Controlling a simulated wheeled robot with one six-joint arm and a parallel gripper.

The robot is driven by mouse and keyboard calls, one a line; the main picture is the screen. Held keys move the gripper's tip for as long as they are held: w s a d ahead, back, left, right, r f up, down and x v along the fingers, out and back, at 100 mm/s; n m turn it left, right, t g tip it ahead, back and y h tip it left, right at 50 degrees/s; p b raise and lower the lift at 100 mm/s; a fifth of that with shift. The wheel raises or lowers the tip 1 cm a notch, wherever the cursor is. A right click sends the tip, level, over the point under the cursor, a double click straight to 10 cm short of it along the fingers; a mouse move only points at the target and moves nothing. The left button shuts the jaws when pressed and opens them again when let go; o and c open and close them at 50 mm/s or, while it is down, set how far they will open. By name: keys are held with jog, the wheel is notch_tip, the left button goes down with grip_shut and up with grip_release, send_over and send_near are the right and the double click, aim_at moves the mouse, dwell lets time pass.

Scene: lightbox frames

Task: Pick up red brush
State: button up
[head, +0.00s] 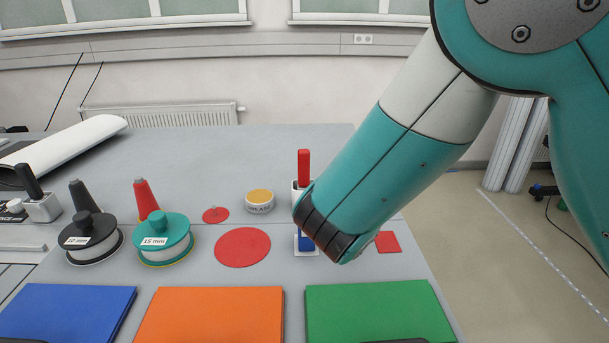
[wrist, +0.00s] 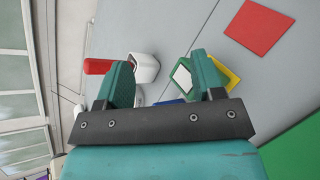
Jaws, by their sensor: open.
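The red brush (head: 303,166) stands upright with its red handle up in a white holder (head: 297,187) on the table, just behind the end of my arm. Its lower part is hidden in the holder. In the wrist view the red brush (wrist: 97,66) shows at the left, with the white holder (wrist: 147,66) beside it. My gripper (wrist: 163,62) is open and empty, and the holder lies beyond the gap, near the left finger. The brush handle lies left of that finger. In the head view my arm hides the fingers.
Green (head: 370,308), orange (head: 212,312) and blue (head: 68,308) panels line the table's front. Teal (head: 165,240) and black (head: 90,240) discs stand left. A flat red square (head: 388,242) lies right of my arm.

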aim_at(303, 150)
jog(key=a+n+t+y, duration=0.1)
jog(key=a+n, duration=0.2)
jog(key=n, duration=0.1)
jog(key=a+r+n+t+y, duration=0.1)
jog(key=a+n+t, duration=0.1)
jog(key=a+n, duration=0.1)
jog(key=a+n+t+y, duration=0.1)
jog(key=a+n+t, duration=0.1)
jog(key=a+n, duration=0.1)
jog(key=shift+w+a+r+n+p, duration=0.1)
jog(key=shift+r+n+p, duration=0.1)
jog(key=shift+n, duration=0.25)
jog(key=shift+w+a+r+n+p, duration=0.1)
jog(key=shift+n+p, duration=0.1)
jog(key=shift+n, duration=0.25)
jog(key=shift+w+a+r+n+t+y, duration=0.1)
jog(key=shift+w+a+n+t+y, duration=0.05)
jog(key=shift+a+n+t+y, duration=0.2)
jog(key=w+p, duration=0.8)
jog(key=w, duration=0.9)
jog(key=shift+d, duration=0.1)
jog(key=shift+c, duration=0.4)
jog(key=c, duration=0.9)
